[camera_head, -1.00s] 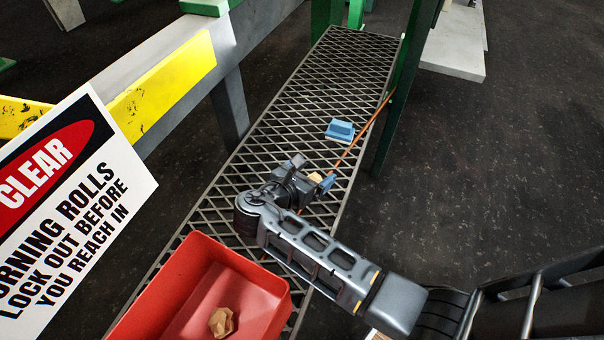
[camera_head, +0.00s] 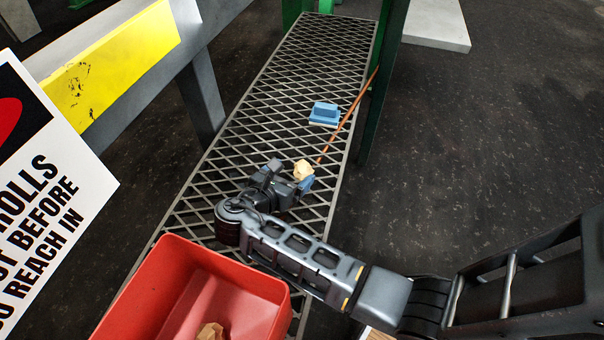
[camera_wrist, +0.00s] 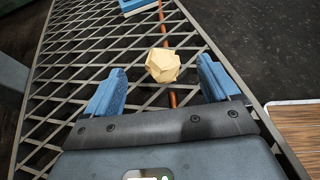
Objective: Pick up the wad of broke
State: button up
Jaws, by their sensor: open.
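A pale tan crumpled wad of broke (camera_head: 303,169) is at my gripper on the metal grating walkway (camera_head: 265,118). In the wrist view the wad (camera_wrist: 162,65) lies ahead of and between the two blue fingertips (camera_wrist: 156,82), nearer the right one. My gripper (camera_head: 290,172) is open, with a gap between the fingers and the wad. Part of the wad is hidden behind a finger in the head view. Another brown wad (camera_head: 210,332) lies in the red bin (camera_head: 135,310), cut by the lower picture edge.
A blue block-like object (camera_head: 324,114) sits on the grating beyond the wad. A thin orange rod or cord (camera_head: 352,116) runs along the grating near a green post (camera_head: 383,95). A warning sign (camera_head: 55,190) and a yellow-marked beam (camera_head: 110,70) stand at left.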

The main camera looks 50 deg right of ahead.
aim_at(300, 167)
jog(key=b+x, duration=0.2)
jog(key=x, duration=0.5)
jog(key=shift+d+f, duration=0.25)
jog(key=shift+d, duration=0.05)
jog(key=c, duration=1)
